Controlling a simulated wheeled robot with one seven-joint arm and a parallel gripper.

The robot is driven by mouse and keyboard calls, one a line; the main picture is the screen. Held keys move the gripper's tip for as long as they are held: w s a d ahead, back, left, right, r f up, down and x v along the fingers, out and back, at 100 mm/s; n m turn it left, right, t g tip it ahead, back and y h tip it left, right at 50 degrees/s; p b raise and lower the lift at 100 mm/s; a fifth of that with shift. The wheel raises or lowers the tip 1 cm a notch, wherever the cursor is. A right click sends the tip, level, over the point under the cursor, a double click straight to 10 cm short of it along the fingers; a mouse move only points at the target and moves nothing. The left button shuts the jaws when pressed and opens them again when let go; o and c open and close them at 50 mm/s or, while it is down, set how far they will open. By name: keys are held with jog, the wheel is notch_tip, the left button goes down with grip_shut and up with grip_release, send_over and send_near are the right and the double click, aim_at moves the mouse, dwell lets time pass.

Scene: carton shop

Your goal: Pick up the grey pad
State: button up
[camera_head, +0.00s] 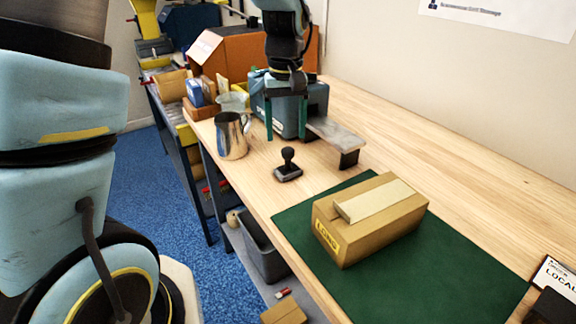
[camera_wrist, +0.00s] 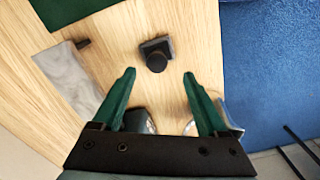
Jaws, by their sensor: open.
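No thing shows plainly as a grey pad. The nearest match is a flat, mottled grey slab (camera_head: 338,134), its near end raised on a dark block; it also shows at left in the wrist view (camera_wrist: 72,78). A black stamp (camera_head: 288,168) with a knob handle stands on a dark grey base on the wooden table, and I cannot tell whether that base is a separate pad. My gripper (camera_head: 286,136) points down, open and empty, left of the slab and beyond the stamp. In the wrist view the stamp (camera_wrist: 156,53) lies just ahead of the green fingertips (camera_wrist: 159,74).
A metal pitcher (camera_head: 231,136) stands near the table's left edge. A blue-grey case (camera_head: 318,103) and an orange box (camera_head: 232,58) are behind my gripper. A carton (camera_head: 375,222) sits on a green mat (camera_head: 460,278). Bare wood (camera_head: 450,175) lies right of the slab.

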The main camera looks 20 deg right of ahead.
aim_at(288, 149)
jog(key=shift+s+d+f+p, duration=0.1)
jog(key=shift+f+p, duration=0.45)
jog(key=shift+f, duration=1.15)
jog(key=shift+d+f+p, duration=0.1)
jog(key=shift+f+p, duration=0.45)
jog(key=shift+f, duration=1.1)
jog(key=shift+c, duration=0.3)
grip_shut()
